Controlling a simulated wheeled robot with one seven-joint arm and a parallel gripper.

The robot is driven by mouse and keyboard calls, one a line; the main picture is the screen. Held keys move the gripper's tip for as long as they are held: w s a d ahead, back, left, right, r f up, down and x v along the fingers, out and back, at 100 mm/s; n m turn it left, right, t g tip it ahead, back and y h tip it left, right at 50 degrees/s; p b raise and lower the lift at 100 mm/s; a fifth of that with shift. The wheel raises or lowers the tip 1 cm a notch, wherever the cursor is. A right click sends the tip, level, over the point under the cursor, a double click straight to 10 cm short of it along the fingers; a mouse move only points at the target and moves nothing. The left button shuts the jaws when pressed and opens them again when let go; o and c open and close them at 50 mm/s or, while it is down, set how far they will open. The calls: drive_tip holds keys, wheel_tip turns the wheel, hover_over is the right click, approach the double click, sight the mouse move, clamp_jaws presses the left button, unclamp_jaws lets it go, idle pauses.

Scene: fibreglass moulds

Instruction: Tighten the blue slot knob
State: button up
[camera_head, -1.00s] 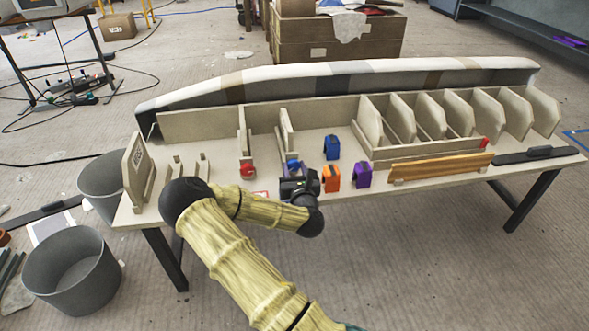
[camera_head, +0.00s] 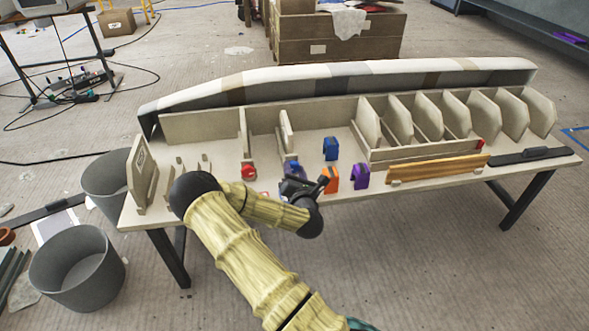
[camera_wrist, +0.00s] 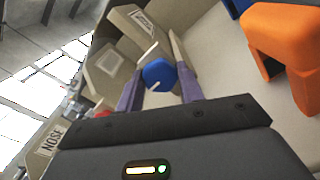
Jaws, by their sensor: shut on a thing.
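The blue slot knob (camera_wrist: 158,75) sits between my fingertips in the wrist view, with pale slot walls close around it. My gripper (camera_wrist: 160,80) is shut on the knob, one purple-grey finger on each side. In the head view my gripper (camera_head: 291,178) is at the front middle of the bench, beside the blue knob (camera_head: 291,167), which is partly hidden by my wrist. How tight the knob is cannot be seen.
An orange clamp (camera_head: 331,180) stands just right of my gripper and shows large in the wrist view (camera_wrist: 285,40). A blue clamp (camera_head: 330,148) and a purple clamp (camera_head: 360,176) are near. A red knob (camera_head: 248,172) is to the left. Upright dividers (camera_head: 400,118) stand behind.

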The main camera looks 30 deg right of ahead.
idle(0.3)
drive_tip(key=o, duration=1)
drive_tip(key=p+v, duration=0.8)
drive_tip(key=v, duration=0.9)
drive_tip(key=shift+s, duration=0.25)
